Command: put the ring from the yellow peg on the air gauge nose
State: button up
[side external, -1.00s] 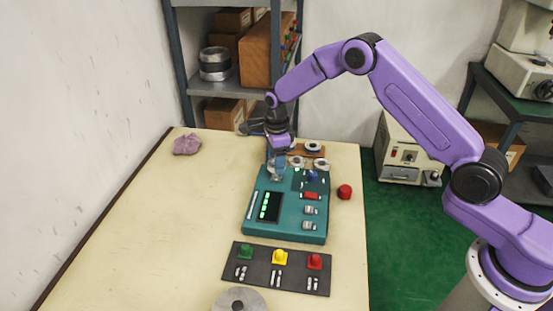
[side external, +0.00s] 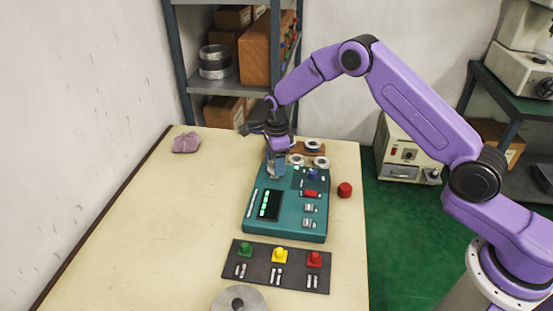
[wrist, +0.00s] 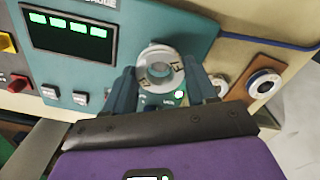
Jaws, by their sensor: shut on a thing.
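My gripper (wrist: 165,92) is shut on a pale metal ring (wrist: 146,72), which has letters on its face and sits between the fingertips in the wrist view. In the side view my gripper (side external: 275,174) is low over the far left part of the teal air gauge (side external: 288,231). The fingers hide the ring there. The gauge nose is not distinct, and I cannot tell whether the ring is around it. The yellow peg (side external: 280,255) stands between a green peg (side external: 245,250) and a red peg (side external: 314,260) on a dark plate, with no ring visible on it.
A wooden board with pale rings (side external: 312,145) lies behind the gauge. A red knob-like object (side external: 345,190) is right of it. A grey disc (side external: 239,300) is at the front, and a purple cloth (side external: 187,143) lies at the back left. The table's left side is clear.

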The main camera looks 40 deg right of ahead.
jog(key=shift+f, duration=1)
dwell(1.3)
jog(key=o, duration=1.3)
jog(key=shift+c, duration=0.2)
jog(key=shift+r, duration=3.75)
